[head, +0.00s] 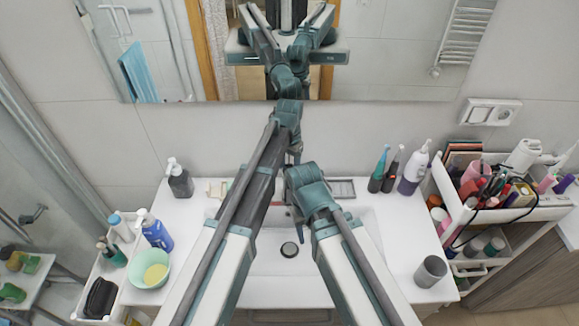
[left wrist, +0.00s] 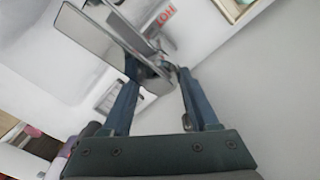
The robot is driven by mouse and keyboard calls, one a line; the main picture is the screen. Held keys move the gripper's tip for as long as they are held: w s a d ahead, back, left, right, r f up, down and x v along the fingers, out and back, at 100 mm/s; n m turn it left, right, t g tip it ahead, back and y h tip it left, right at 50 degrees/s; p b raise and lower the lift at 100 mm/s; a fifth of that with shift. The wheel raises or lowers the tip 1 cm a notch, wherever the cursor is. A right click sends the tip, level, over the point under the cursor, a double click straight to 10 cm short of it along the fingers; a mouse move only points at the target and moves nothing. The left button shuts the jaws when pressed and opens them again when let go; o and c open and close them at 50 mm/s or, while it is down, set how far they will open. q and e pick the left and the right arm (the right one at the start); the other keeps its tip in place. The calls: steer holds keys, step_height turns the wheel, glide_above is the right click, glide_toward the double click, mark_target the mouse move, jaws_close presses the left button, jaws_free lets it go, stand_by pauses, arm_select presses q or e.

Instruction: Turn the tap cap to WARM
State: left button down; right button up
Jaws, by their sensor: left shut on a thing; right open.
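The metallic tap cap (left wrist: 152,82) sits between the fingers of my left gripper (left wrist: 158,70) in the left wrist view; the gripper is shut on it. Shiny flat metal parts of the tap (left wrist: 95,32) extend beyond the fingers. Red HOT lettering (left wrist: 161,20) shows upside down beside the tap. A WARM mark is not readable. In the head view my left arm hides most of the tap and its own fingertips. My right gripper (head: 294,205) is open, low over the back of the sink and largely hidden by its wrist.
The white sink (head: 262,262) with a dark drain lies below my arms. A soap dispenser (head: 180,180) stands left; a green bowl (head: 152,270) and bottles are at front left. Toothbrushes (head: 380,170), a grey cup (head: 430,271) and a crowded cart (head: 515,214) are right.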

mark_target(290, 165)
arm_select(q)
steer(key=shift+m, duration=0.5)
steer(key=shift+c, duration=0.8)
jaws_free()
steer(key=shift+r, duration=0.15)
step_height(290, 165, up, 14)
steer(key=p, duration=1.3)
steer(key=shift+f+p, duration=0.25)
steer(key=shift+p, duration=0.15)
steer(key=shift+d, duration=0.1)
